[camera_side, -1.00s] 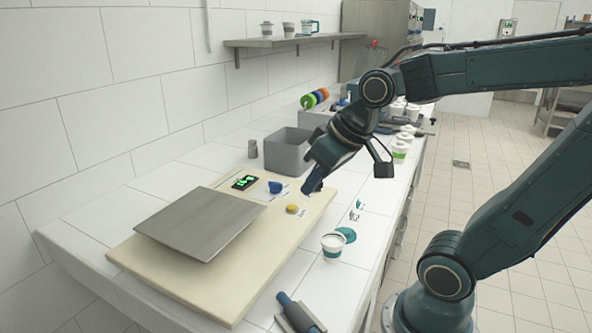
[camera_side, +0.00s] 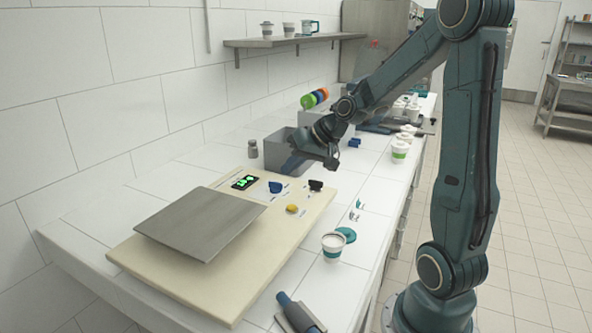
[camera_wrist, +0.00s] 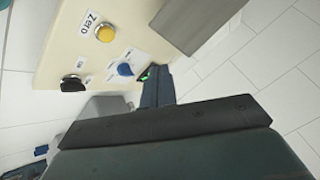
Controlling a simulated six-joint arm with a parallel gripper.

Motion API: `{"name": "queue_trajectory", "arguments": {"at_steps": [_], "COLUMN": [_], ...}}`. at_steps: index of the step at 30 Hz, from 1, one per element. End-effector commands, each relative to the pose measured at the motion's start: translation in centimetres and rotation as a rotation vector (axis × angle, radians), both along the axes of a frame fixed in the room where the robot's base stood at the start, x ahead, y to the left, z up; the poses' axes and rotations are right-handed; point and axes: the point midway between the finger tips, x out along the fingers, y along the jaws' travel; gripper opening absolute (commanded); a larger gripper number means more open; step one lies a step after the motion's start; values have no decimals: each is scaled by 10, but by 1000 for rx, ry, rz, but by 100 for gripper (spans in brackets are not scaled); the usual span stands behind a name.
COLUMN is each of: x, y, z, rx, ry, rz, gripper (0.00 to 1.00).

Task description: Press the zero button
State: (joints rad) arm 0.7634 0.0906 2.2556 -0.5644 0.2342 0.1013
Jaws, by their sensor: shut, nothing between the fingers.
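A blue knob (camera_side: 275,187) and a black knob (camera_side: 315,185) stand on the same base, and the green-lit display (camera_side: 243,182) is beside the metal weighing plate (camera_side: 203,223). In the wrist view my shut fingers (camera_wrist: 156,74) partly cover the display.
A grey open bin (camera_side: 280,150) stands behind the scale. A blue-handled tool (camera_side: 298,314) lies at the front. The space above the yellow button is clear.

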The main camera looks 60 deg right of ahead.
Motion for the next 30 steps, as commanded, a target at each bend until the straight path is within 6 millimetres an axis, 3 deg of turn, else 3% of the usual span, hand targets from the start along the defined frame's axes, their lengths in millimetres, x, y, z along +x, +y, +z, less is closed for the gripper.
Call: {"name": "queue_trajectory", "arguments": {"at_steps": [3, 9, 30], "x": [4, 7, 8], "y": [-19, -36, -38], "z": [-8, -14, -22], "rx": [36, 67, 73], "ry": [-24, -52, -55], "rz": [-44, -85, -91], "gripper": [0, 0, 0]}}
